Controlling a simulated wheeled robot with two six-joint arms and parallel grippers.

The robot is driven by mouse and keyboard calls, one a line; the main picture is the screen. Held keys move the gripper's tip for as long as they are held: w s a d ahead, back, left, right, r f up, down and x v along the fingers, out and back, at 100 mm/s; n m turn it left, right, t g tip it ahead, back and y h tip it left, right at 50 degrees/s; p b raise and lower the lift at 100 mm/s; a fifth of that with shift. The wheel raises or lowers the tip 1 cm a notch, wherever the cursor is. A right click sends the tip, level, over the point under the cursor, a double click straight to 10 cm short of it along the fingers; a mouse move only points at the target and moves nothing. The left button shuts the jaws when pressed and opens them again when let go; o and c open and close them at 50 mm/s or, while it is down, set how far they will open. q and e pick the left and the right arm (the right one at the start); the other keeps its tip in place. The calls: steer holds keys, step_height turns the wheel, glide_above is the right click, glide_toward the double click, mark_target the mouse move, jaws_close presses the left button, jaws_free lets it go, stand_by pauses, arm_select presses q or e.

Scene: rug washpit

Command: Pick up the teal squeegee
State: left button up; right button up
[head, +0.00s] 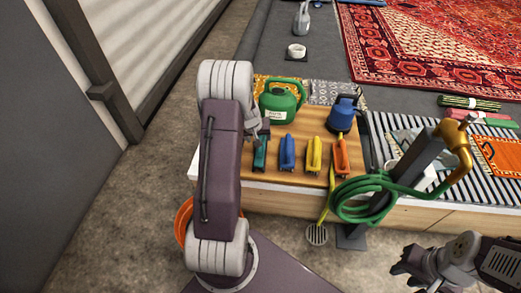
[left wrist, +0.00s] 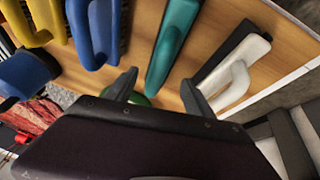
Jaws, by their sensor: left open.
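The teal squeegee (head: 260,153) lies on the wooden bench top, at the left end of the visible row of squeegees. It also shows in the left wrist view (left wrist: 172,42), just beyond the fingertips. My left gripper (left wrist: 158,92) is open and empty, its two fingers on either side of the teal squeegee's near end in the picture. In the head view its fingers are mostly hidden by my own arm. I cannot tell whether they touch the squeegee. My right gripper (head: 408,266) is at the lower right, away from the bench; its finger gap is unclear.
A blue squeegee (head: 287,153), a yellow one (head: 313,155) and an orange one (head: 340,157) lie to the right. A white-handled one (left wrist: 236,82) lies on the teal one's other side.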

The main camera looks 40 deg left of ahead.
arm_select(q)
steer(key=b+x, duration=0.1)
steer(key=x, duration=0.1)
steer(key=b+x, duration=0.1)
steer(key=x, duration=0.1)
steer(key=shift+s+d+f+b, duration=0.1)
steer(key=shift+f+b, duration=0.25)
steer(key=shift+f, duration=0.3)
steer(key=shift+r, duration=0.2)
jaws_close()
step_height(320, 180, up, 9)
steer(key=p, duration=0.7)
steer(key=shift+r, duration=0.5)
